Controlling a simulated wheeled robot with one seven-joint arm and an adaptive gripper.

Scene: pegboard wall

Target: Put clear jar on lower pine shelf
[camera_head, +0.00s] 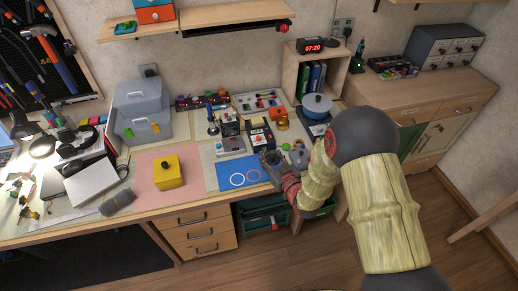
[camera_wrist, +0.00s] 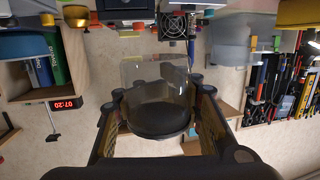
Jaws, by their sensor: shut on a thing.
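The clear jar (camera_wrist: 150,76) is between my gripper's fingers (camera_wrist: 158,112) in the wrist view. Its walls are see-through and its end nearest my palm is dark and round. My gripper is shut on it. In the head view my gripper (camera_head: 274,162) is over the front of the workbench, near the blue mat; the jar is hard to make out there. A pine shelf (camera_head: 205,15) is on the wall above the bench, up and left of my gripper. Another pine board (camera_head: 427,1) is cut off at the top right.
A blue mat (camera_head: 232,176) with rings and a yellow box (camera_head: 168,172) are on the bench. A blue pot (camera_head: 317,104), a clock (camera_head: 311,46) on a pine cubby and grey bins (camera_head: 140,106) stand behind. An orange and blue drawer unit (camera_head: 154,11) occupies the shelf's left part.

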